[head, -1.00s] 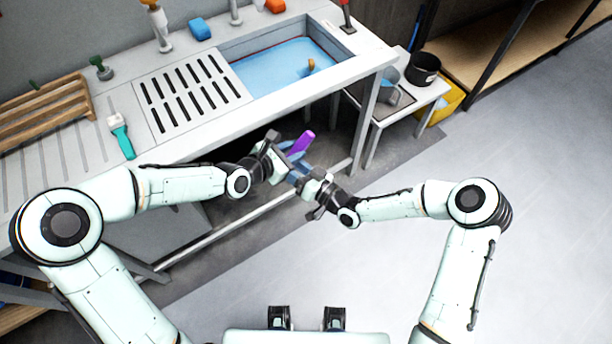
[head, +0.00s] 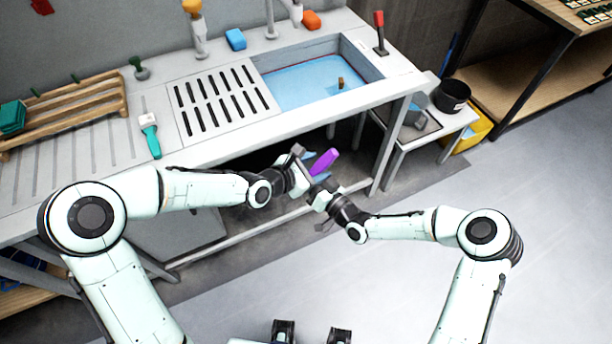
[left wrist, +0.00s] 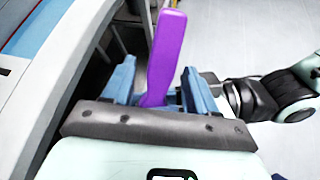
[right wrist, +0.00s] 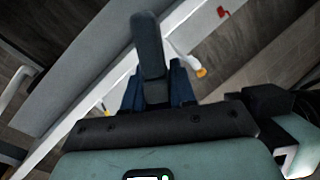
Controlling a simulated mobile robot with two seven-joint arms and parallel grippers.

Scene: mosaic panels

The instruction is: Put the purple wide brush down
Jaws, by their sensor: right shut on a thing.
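The purple wide brush shows by its purple handle (left wrist: 163,55), which stands up between the blue fingers of my left gripper (left wrist: 161,90) in the left wrist view. My left gripper is shut on it, in the air in front of the counter. In the head view the handle (head: 324,162) points up and right; the brush head is hidden. My right gripper (right wrist: 157,90) is close beside the left one. It is shut on a dark grey bar-like thing (right wrist: 149,50), whose kind I cannot tell.
A counter (head: 225,150) with a slotted drainboard (head: 222,100) and a blue sink (head: 305,85) lies beyond my grippers. A teal brush (head: 151,138) lies on its left part. A wooden rack (head: 75,113) stands further left. A low side table (head: 450,118) with pots stands right of the sink.

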